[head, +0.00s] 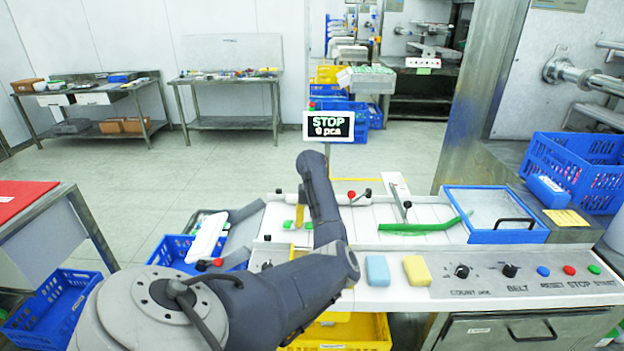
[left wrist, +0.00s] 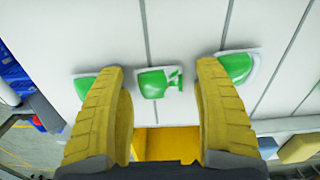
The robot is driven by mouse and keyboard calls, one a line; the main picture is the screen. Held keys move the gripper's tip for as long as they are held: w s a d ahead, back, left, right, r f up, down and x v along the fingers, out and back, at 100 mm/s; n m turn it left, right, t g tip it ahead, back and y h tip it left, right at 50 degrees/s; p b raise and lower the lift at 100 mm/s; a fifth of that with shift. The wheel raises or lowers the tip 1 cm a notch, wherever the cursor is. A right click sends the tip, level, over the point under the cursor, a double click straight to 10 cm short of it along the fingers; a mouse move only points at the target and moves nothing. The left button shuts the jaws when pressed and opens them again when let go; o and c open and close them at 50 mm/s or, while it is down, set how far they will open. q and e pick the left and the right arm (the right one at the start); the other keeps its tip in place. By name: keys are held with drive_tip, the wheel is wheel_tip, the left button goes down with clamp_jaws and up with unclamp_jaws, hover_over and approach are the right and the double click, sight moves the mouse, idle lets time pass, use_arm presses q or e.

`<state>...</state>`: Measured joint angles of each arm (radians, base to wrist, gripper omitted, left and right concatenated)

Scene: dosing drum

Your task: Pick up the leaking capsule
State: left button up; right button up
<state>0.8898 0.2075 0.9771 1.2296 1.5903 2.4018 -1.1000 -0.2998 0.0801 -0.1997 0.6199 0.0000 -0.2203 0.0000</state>
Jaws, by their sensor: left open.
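Three green capsules lie in a row on the white belt in the left wrist view. The middle capsule (left wrist: 153,84) has a ragged green spill at its right end, so it looks like the leaking one. The left capsule (left wrist: 84,87) is partly behind a finger, and the right capsule (left wrist: 238,66) looks whole. My left gripper (left wrist: 162,68) is open, its yellow fingers on either side of the middle capsule, with nothing held. In the head view my arm hides most of the gripper; a yellow finger (head: 300,216) shows beside green capsules. My right gripper is not in view.
A display (head: 330,126) reads STOP. A yellow sponge (head: 417,271) and a blue sponge (head: 377,271) lie on the front ledge, left of the control panel (head: 490,280). A blue-framed clear lid (head: 497,212) is at right. A yellow crate (head: 350,335) stands below.

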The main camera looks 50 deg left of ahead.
use_arm(q)
drive_tip(key=shift+s+f, duration=0.15)
drive_tip(key=shift+c, duration=0.5)
drive_tip(key=shift+a, duration=0.1)
drive_tip(key=c, duration=0.6)
drive_tip(key=shift+c, duration=1.2)
